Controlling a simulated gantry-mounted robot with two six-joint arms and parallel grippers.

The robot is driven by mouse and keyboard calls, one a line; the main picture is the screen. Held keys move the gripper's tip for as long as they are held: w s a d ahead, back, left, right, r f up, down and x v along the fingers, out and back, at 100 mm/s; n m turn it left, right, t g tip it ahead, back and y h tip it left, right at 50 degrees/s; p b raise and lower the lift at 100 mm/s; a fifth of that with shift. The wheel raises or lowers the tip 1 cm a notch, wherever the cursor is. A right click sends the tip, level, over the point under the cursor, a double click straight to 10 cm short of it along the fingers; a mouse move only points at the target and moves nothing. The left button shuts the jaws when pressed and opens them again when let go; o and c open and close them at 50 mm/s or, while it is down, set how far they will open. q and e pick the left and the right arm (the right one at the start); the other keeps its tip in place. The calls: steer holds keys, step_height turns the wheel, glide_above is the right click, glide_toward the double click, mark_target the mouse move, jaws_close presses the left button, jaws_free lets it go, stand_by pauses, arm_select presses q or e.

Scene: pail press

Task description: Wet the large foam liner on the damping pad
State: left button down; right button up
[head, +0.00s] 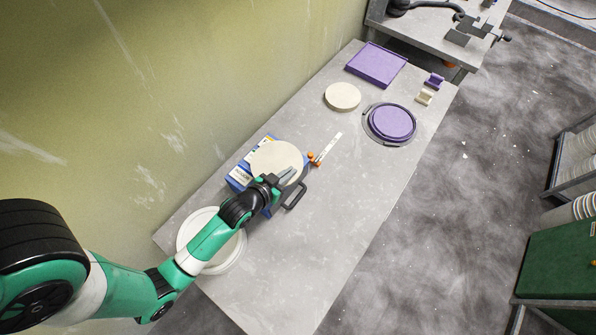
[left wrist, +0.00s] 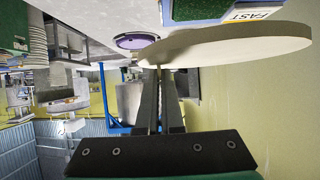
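The large foam liner (head: 276,160) is a cream disc over a blue box at mid-table. My left gripper (head: 287,176) is at its right rim. In the left wrist view, the left fingers (left wrist: 158,72) are close together at the edge of the liner (left wrist: 235,45), shut on it. The liner hides much of the box top; I cannot tell whether they touch. My right gripper is not in view.
The blue box (head: 238,178) has a printed label. A smaller cream disc (head: 342,97) and a round purple piece (head: 391,123) lie farther along. A white round pail or lid (head: 232,252) is partly behind my arm. An orange-ended strip (head: 329,147) lies beside the box. The front-right table is clear.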

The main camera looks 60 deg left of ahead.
arm_select(q)
steer(key=shift+s+a, duration=0.1)
steer(key=shift+a, duration=0.1)
steer(key=shift+s+d+f, duration=0.1)
steer(key=shift+f, duration=0.05)
step_height(320, 180, down, 5)
steer(key=b, duration=0.5)
steer(key=shift+f+b, duration=0.5)
steer(key=shift+f, duration=0.05)
stand_by(0.4)
stand_by(0.4)
step_height(320, 180, up, 5)
steer(key=p, duration=0.5)
steer(key=shift+r, duration=0.15)
